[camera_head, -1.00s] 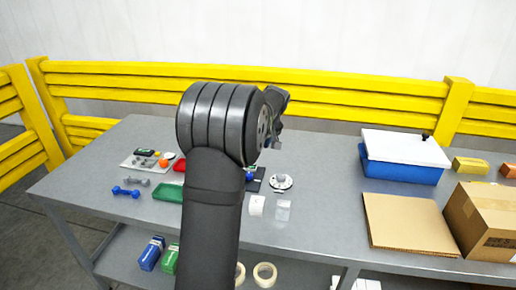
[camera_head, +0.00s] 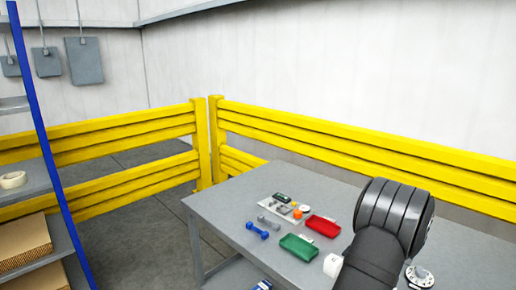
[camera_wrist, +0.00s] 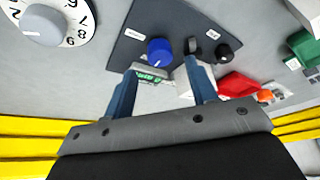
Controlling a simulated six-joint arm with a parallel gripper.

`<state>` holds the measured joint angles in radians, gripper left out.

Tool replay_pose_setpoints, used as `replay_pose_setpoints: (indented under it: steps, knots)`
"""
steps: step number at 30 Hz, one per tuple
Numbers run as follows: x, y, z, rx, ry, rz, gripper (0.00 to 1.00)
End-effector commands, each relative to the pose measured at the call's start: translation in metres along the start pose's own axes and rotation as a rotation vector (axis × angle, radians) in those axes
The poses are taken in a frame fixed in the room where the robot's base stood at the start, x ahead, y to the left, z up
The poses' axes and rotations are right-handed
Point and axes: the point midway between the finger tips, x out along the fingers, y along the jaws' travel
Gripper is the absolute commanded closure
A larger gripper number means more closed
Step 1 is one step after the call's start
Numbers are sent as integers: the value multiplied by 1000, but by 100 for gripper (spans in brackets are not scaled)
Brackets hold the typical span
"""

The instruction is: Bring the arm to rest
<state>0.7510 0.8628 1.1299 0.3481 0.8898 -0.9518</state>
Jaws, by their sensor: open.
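My arm (camera_head: 385,235) stands at the right of the head view over the grey table (camera_head: 225,205), and its gripper is hidden there. In the wrist view my gripper (camera_wrist: 161,78) is open, its two blue-grey fingers spread apart. I see nothing held between them. Beyond the fingers is a dark panel (camera_wrist: 135,35) with a blue knob (camera_wrist: 159,51) and two black knobs (camera_wrist: 229,52). I cannot tell how far the fingertips are from it. A white numbered dial (camera_wrist: 78,22) with a grey knob is at the upper left.
A red tray (camera_head: 323,226), a green tray (camera_head: 298,247), blue dumbbell (camera_head: 257,230) and white board (camera_head: 275,205) of small items lie on the table. Yellow rails (camera_head: 300,128) run behind. A blue-posted shelf (camera_head: 45,130) stands left. Floor between shelf and table is clear.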

Motion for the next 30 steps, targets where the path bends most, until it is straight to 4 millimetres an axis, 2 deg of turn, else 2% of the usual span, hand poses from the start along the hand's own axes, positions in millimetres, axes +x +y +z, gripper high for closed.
replay_pose_setpoints:
  steps: [1, 6, 12, 23, 26, 30]
  knots:
    - [10, -1, 0, 0, -1, -2, 48]
    - [30, 0, 0, 0, -1, -2, 48]
    - [39, 0, 0, 0, 1, 1, 48]
    - [37, 0, 0, 4, 1, 2, 48]
    - [30, 0, 0, 2, 1, 2, 48]
    - [10, 0, -1, 0, 2, 2, 48]
